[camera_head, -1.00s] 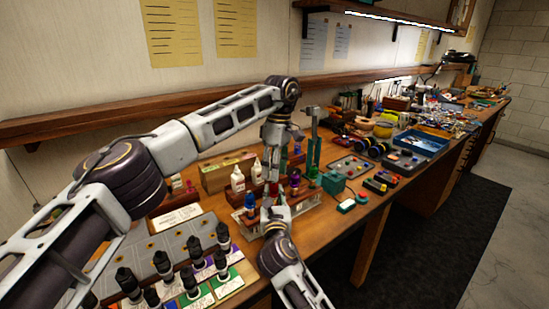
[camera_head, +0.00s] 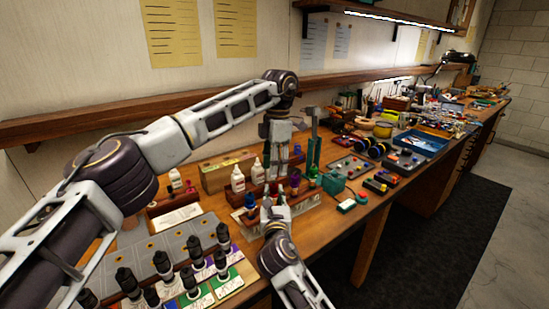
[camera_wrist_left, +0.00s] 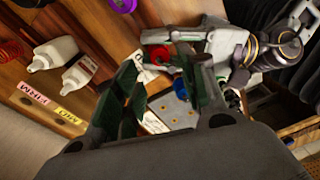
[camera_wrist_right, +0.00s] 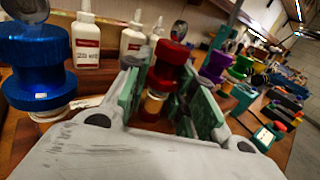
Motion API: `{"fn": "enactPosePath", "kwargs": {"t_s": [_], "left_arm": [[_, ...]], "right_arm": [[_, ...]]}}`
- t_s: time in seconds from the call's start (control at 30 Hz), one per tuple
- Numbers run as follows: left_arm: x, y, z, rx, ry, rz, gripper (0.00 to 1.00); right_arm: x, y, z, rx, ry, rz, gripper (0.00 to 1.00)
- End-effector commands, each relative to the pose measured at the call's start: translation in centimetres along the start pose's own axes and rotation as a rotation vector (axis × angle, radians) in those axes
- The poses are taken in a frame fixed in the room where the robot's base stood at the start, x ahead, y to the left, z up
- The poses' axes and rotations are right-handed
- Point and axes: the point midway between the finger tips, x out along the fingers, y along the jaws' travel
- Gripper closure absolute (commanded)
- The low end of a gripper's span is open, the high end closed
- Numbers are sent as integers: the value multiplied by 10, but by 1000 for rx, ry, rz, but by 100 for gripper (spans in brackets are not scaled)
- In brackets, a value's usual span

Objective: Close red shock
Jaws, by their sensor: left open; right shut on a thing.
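The red shock (camera_wrist_right: 170,62) stands upright between the fingers of my right gripper (camera_wrist_right: 163,95), which is shut on it. Its red cap and a yellowish part below show in the right wrist view. The left wrist view shows a red cap (camera_wrist_left: 160,55) near the right gripper. My left gripper (camera_wrist_left: 163,80) is open and empty, with its fingers spread. In the head view it hangs above and behind the right gripper (camera_head: 274,212). A blue shock (camera_wrist_right: 40,65) stands to the left of the red one, and purple (camera_wrist_right: 215,66) and green ones stand to the right.
White bottles (camera_head: 238,180) stand behind the row of shocks. A grey tray (camera_head: 165,250) and several black-capped pieces on coloured cards lie at the front left. A teal box (camera_head: 333,183) stands to the right. My left arm spans the space above the bench.

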Motion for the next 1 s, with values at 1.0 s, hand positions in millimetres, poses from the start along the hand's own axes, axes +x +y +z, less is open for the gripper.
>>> {"fn": "enactPosePath", "kwargs": {"t_s": [1.0], "left_arm": [[-14,-2,-2,-811,-54,8,59]], "right_arm": [[0,0,0,0,0,0,100]]}}
